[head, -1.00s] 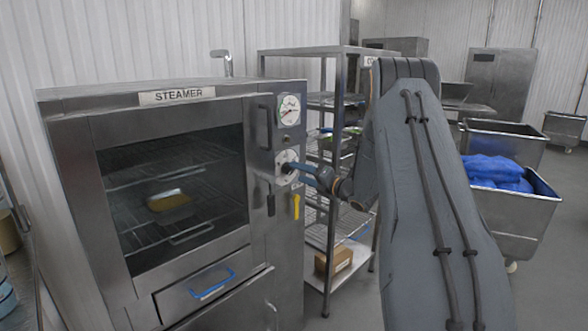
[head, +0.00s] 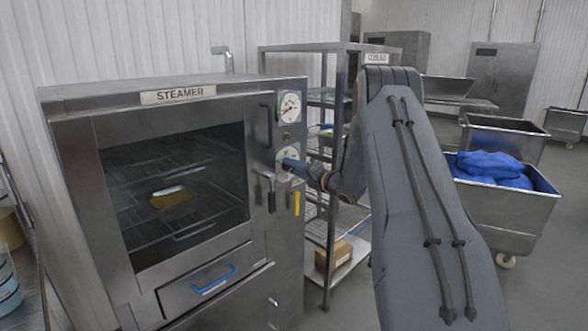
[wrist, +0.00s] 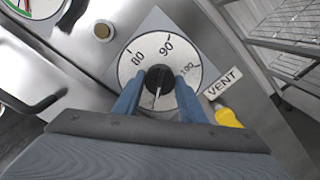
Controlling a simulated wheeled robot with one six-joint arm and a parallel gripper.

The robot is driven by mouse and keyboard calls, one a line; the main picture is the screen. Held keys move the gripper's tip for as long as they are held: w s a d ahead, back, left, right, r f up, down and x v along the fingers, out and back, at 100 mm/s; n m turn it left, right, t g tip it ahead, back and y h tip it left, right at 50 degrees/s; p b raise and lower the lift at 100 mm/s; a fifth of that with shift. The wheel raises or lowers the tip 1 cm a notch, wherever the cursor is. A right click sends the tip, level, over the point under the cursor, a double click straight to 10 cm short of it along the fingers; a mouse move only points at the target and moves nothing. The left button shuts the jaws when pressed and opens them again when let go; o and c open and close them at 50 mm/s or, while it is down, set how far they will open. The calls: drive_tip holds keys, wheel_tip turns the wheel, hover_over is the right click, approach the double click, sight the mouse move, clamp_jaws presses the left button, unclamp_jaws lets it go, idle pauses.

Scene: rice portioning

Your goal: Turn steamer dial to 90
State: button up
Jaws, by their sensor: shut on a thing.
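The steamer (head: 175,110) stands at the left in the head view, its door closed. Its round white dial (head: 283,156) is on the right front panel, partly hidden by my gripper. In the wrist view the dial face (wrist: 150,58) shows 80, 90 and 100 around a black knob (wrist: 160,76). A pale line shows on the knob's near side; I cannot tell which mark the setting reads. My gripper (wrist: 159,82) is shut on the knob, one blue finger on each side. It also shows in the head view (head: 291,166).
A round gauge (head: 290,107) sits above the dial. A wire shelf rack (head: 340,215) stands close on the right. A bin with blue bags (head: 505,205) is farther right.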

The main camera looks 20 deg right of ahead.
drive_tip(key=shift+m, duration=0.4)
drive_tip(key=m, duration=3.4)
drive_tip(key=shift+f+m+b, duration=0.1)
drive_tip(key=shift+m+b, duration=0.2)
drive_tip(key=shift+m, duration=0.1)
drive_tip(key=o, duration=1)
